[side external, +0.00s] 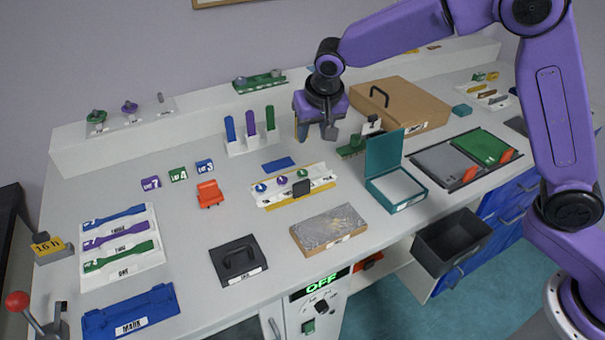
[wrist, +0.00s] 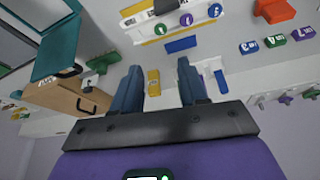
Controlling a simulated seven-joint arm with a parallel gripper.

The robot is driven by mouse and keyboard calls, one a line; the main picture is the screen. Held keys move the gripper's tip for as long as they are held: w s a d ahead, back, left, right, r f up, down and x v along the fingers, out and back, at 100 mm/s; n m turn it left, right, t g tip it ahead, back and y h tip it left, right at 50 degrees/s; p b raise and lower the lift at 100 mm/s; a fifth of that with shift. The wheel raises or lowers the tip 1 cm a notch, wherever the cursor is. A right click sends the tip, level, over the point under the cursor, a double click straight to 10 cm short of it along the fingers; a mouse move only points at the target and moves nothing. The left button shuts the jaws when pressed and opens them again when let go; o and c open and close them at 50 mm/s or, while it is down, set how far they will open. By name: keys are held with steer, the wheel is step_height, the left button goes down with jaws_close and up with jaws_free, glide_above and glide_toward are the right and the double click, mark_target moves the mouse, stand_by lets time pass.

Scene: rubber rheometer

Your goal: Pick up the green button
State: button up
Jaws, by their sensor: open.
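A small round green button (side external: 303,174) sits at the right end of a row of three in a white and yellow tray (side external: 318,185), beside a purple button (side external: 282,180) and a blue one (side external: 261,188). In the wrist view the green button (wrist: 160,29) is at the left of the row, beyond my fingertips. My gripper (side external: 316,136) is open and empty, held above the table behind the tray and apart from it. Its two fingers (wrist: 160,76) also show in the wrist view. A green square (side external: 308,326) shows on the cabinet front.
A black block (side external: 301,187) stands at the tray's front edge, near the buttons. An open teal box (side external: 398,188) is to the right, and a rack with upright blue, purple and green pieces (side external: 250,145) is behind left. A foil-covered slab (side external: 328,229) lies in front.

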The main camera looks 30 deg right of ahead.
mark_target(302, 172)
steer(key=x, duration=1.7)
steer(key=shift+w+f, duration=0.15)
steer(key=shift+w, duration=0.1)
steer(key=c, duration=0.8)
